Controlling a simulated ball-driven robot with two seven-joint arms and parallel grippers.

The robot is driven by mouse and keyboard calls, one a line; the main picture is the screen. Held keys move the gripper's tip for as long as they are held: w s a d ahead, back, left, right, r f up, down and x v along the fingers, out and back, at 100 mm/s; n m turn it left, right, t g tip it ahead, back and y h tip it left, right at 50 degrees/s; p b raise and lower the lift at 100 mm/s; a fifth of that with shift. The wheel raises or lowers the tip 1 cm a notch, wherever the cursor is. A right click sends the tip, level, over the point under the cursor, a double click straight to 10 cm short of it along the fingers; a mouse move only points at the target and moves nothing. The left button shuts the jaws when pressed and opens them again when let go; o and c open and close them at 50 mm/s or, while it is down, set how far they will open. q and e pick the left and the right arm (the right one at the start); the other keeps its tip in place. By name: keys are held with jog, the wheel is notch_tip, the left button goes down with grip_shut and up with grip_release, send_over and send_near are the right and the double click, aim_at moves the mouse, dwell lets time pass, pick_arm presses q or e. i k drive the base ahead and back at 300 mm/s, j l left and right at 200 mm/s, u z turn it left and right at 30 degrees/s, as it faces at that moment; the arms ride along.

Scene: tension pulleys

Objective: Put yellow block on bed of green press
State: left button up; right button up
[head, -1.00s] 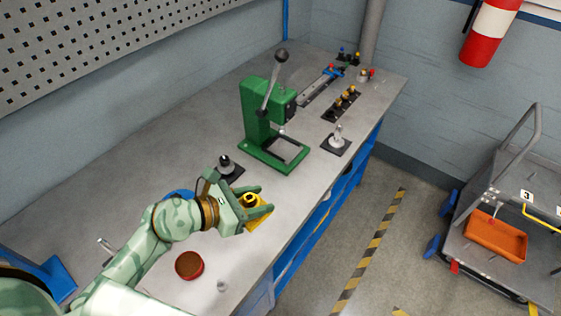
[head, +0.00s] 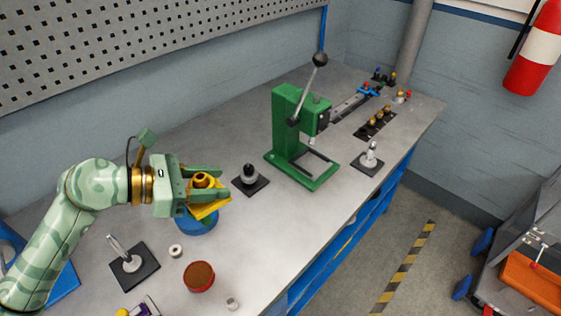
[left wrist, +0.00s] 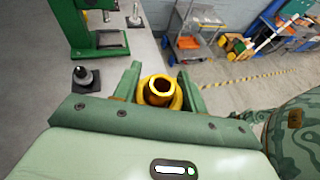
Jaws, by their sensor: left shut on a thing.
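The green press (head: 288,120) stands on the bench with its lever up; its bed (head: 322,170) is a green frame with a dark opening at its foot and looks empty. My left gripper (head: 222,183) is shut on the yellow block (head: 211,209), held left of the press above a blue round thing. The block is yellow with a round collar on top. In the left wrist view the yellow block (left wrist: 161,91) sits between the fingers, and the press (left wrist: 85,25) shows at upper left. My right gripper is not in view.
A black-knobbed piece on a dark plate (head: 249,180) stands between gripper and press. A silver piece on a plate (head: 369,158) is right of the press. A red-rimmed round tin (head: 199,277), a white ring (head: 176,250) and another plated piece (head: 131,264) lie in front.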

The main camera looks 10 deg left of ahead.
aim_at(310, 162)
jog(key=i+l+u, duration=0.15)
jog(key=u, duration=0.25)
jog(key=i+l+u, duration=0.1)
jog(key=l+u, duration=0.15)
jog(key=u, duration=0.15)
jog(key=i+l+u, duration=0.1)
jog(key=l+u, duration=0.4)
jog(key=u, duration=0.25)
jog(key=l+u, duration=0.2)
jog(key=l, duration=0.75)
jog(key=l+u, duration=0.2)
jog(key=l, duration=0.75)
jog(key=l+u, duration=0.25)
jog(key=l, duration=0.7)
jog(key=k+l, duration=0.1)
jog(key=l, duration=0.65)
jog(key=k, duration=0.05)
